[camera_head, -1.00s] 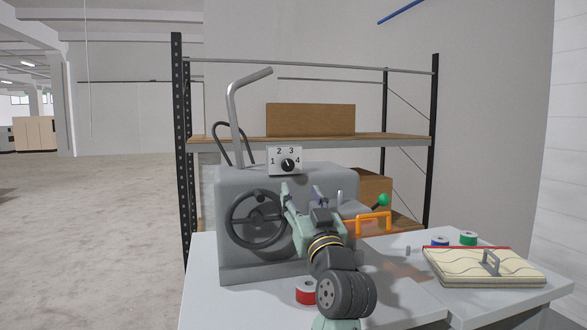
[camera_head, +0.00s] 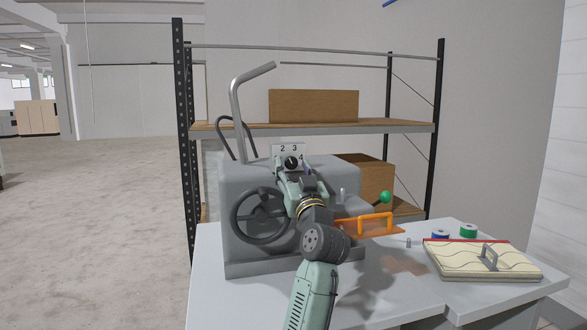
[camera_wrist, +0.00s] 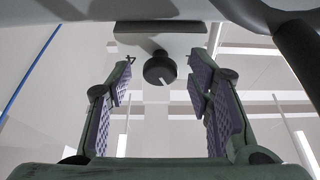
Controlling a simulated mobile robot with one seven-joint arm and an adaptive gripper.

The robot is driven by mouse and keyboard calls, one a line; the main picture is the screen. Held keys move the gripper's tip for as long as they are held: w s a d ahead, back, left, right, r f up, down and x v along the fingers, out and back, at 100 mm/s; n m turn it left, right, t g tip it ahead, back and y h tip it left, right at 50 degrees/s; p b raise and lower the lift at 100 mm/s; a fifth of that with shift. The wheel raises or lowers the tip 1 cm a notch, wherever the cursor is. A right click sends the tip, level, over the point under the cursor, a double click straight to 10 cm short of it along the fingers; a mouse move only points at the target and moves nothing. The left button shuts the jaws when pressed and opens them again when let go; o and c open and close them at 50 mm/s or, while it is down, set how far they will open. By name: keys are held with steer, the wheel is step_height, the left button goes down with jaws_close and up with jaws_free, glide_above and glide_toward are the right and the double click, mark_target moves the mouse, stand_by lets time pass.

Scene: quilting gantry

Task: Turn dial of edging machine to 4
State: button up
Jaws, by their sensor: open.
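The edging machine (camera_head: 335,172) is a grey box on the table with a handwheel on its front. Its white dial plate (camera_head: 274,149) stands on the top edge; the numbers 2 and 3 show, the 4 only partly, and the 1 is hidden. The black dial knob (camera_head: 291,161) has a white mark whose number I cannot read for sure. My gripper (camera_head: 293,169) is open in front of the plate. In the wrist view the knob (camera_wrist: 160,69) lies between the open fingertips (camera_wrist: 160,62), with gaps on both sides.
A bent grey pipe (camera_head: 238,105) rises at the machine's left. An orange guard (camera_head: 376,222) and a green-knobbed lever (camera_head: 385,197) stand at its right. Blue and green spools (camera_head: 468,230) and a quilted pad (camera_head: 480,262) lie on the right of the table (camera_head: 400,300).

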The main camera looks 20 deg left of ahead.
steer(key=shift+c, duration=0.3)
jaws_close()
steer(key=shift+a+m, duration=0.1)
steer(key=shift+m, duration=0.3)
steer(key=m+h, duration=0.1)
steer(key=m, duration=0.2)
steer(key=m+t+h, duration=0.1)
steer(key=m+h, duration=0.1)
steer(key=m, duration=0.1)
steer(key=shift+s+a+r+m+h, duration=0.15)
steer(key=shift+s+a+m+h, duration=0.05)
steer(key=shift+m+h, duration=0.1)
steer(key=m+h, duration=0.1)
steer(key=m, duration=0.2)
steer(key=m+h, duration=0.1)
steer(key=m, duration=0.2)
steer(key=shift+s+a+r+h, duration=0.1)
steer(key=shift+a+r+h, duration=0.05)
steer(key=shift+h, duration=0.25)
steer(key=m+h, duration=0.1)
steer(key=m, duration=0.4)
steer(key=shift+r+g+h, duration=0.2)
steer(key=shift+g+h, duration=0.1)
steer(key=shift+h, duration=0.1)
steer(key=m, duration=0.2)
steer(key=m+g, duration=0.1)
steer(key=m, duration=0.1)
steer(key=m+g, duration=0.1)
steer(key=shift+r+m+h, duration=0.25)
steer(key=shift+m+h, duration=0.15)
